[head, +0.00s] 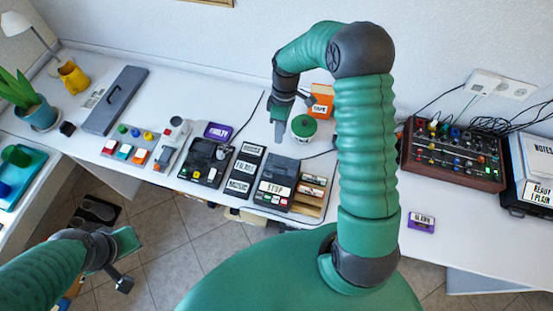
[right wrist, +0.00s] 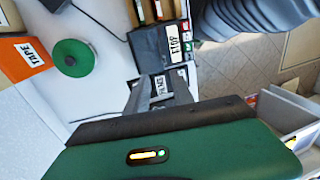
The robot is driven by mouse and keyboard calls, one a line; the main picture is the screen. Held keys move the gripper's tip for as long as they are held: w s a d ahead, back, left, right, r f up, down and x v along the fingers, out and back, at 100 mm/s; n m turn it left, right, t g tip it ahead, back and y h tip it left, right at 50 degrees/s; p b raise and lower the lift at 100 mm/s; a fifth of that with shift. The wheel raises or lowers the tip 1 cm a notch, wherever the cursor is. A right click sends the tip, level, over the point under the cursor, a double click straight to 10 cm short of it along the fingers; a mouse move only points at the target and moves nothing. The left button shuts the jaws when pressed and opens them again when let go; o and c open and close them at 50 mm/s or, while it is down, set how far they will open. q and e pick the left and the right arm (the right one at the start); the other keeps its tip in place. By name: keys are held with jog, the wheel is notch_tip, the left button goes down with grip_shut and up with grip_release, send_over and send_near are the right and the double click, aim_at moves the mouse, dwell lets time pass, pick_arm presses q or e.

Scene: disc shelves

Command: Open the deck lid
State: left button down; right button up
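The deck (head: 283,167) is a dark box with a STOP label and small coloured buttons, near the table's front edge; its lid looks down, though its edges are hard to make out. The deck also shows at the top of the right wrist view (right wrist: 153,45). My right gripper (head: 286,118) is above the table, behind the deck and apart from it. In the right wrist view its two fingers (right wrist: 161,92) stand apart with nothing held, and a labelled cassette shows beyond them. My left gripper (head: 124,261) hangs low at the left, off the table, its fingers apart and empty.
A green round tape roll (head: 303,127) and an orange TAPE box (head: 320,101) are close beside my right gripper. Labelled cassettes (head: 243,168) lie left of the deck, a wooden rack (head: 311,192) right of it. A second dark device (head: 204,163) is further left.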

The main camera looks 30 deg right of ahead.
notch_tip(320, 180, down, 6)
jog(key=s+a+p, duration=0.1)
jog(key=s, duration=0.1)
jog(key=p, duration=0.2)
send_over(279, 169)
jog(key=f, duration=0.8)
jog(key=shift+w+f, duration=0.2)
jog(key=shift+f, duration=0.15)
jog(key=shift+s+f, duration=0.1)
jog(key=shift+f, duration=0.1)
jog(key=shift+a, duration=0.1)
grip_shut()
